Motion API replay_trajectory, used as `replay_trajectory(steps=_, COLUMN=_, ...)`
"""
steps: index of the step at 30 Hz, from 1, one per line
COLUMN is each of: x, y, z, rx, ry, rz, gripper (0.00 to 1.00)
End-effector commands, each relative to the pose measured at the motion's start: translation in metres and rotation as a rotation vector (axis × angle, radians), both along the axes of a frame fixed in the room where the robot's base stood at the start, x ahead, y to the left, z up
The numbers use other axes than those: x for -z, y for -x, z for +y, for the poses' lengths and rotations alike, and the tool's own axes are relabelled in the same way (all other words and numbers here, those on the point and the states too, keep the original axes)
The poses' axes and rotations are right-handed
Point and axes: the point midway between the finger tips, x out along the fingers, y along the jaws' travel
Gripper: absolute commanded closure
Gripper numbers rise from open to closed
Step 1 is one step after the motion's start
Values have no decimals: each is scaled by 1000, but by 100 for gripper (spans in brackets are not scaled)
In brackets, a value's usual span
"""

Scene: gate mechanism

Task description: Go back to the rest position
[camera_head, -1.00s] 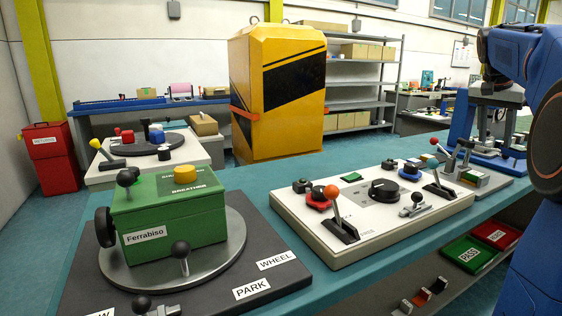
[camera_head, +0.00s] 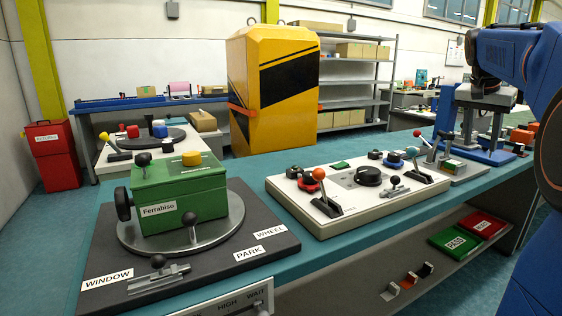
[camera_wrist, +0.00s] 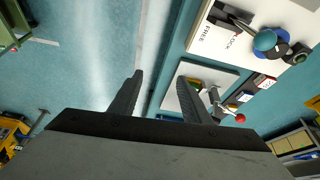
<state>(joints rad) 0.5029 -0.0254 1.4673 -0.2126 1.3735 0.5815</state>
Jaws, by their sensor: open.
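My gripper (camera_wrist: 161,72) is open in the wrist view, its two dark fingers apart with nothing between them. In the head view my blue arm reaches in from the right edge, with the gripper (camera_head: 481,125) hanging near the far right end of the teal bench (camera_head: 340,222). It looks clear of the white control panel (camera_head: 400,202). The wrist view shows part of a panel with a teal-knobbed lever (camera_wrist: 264,40) and a red-knobbed lever (camera_wrist: 240,118) to the right of the fingers.
A green box (camera_head: 180,200) marked Ferrabiso stands on a round plate at the left of the bench. A tall yellow cabinet (camera_head: 275,95) stands behind. Green and red PASS and WASTE-like trays (camera_head: 456,241) lie on the lower shelf. Teal floor is open at left.

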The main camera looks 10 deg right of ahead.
Motion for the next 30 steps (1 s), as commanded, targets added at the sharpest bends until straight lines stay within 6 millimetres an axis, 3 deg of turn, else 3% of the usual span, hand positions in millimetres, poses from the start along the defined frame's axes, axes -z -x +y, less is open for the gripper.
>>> replay_trajectory(steps=8, x=17, y=19, z=55, rx=-134, ry=-3, rz=3, gripper=57)
replay_trajectory(steps=14, x=46, y=51, z=120, rx=-300, ry=-4, rz=3, gripper=57)
replay_trajectory(steps=21, x=97, y=103, z=197, rx=-525, ry=-5, rz=0, gripper=57)
replay_trajectory(steps=30, x=178, y=181, z=273, rx=-797, ry=1, rz=-7, gripper=57)
